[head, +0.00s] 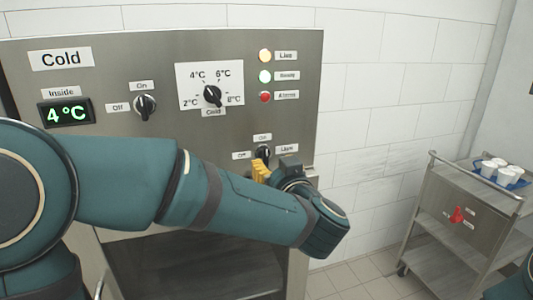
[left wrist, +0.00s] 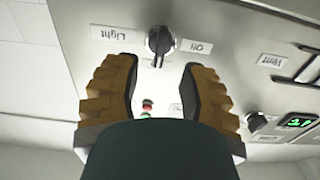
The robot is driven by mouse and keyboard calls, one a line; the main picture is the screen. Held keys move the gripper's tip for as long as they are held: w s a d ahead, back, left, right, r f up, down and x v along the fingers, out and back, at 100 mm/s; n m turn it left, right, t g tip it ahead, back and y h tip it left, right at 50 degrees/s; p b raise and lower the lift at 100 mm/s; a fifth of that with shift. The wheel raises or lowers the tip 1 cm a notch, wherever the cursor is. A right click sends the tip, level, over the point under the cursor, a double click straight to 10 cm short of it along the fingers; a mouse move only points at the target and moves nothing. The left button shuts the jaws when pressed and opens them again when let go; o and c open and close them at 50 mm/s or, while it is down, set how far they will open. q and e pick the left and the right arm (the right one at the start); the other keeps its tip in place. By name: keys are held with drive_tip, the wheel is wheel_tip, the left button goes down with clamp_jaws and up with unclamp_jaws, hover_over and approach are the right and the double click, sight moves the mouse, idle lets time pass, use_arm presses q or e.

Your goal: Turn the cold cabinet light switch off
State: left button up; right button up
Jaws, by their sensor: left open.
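The light switch (head: 263,153) is a small dark knob low on the right side of the cold cabinet's steel panel (head: 150,55). Labels sit left, above and right of it; the left one reads "Off". In the left wrist view, which is turned over, the switch (left wrist: 160,42) lies between "Light" and "Off" labels. Its pale mark seems to point down there, toward the panel's upper side. My left gripper (head: 262,170) has yellow fingers just below the switch. In the left wrist view the fingers (left wrist: 158,75) are spread apart, with the switch centred just beyond their tips.
An On/Off knob (head: 145,106), a temperature dial (head: 212,95) and indicator lights (head: 265,76) are higher on the panel. A steel cart (head: 440,205) carrying a blue tray (head: 486,176) of white cups stands at right. My left forearm crosses the cabinet's front.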

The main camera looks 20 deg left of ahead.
sight(267, 156)
use_arm(q)
drive_tip(key=x, duration=0.5)
drive_tip(key=shift+w+a, duration=0.2)
drive_tip(key=shift+w, duration=0.05)
drive_tip(key=shift+o, duration=0.2)
clamp_jaws()
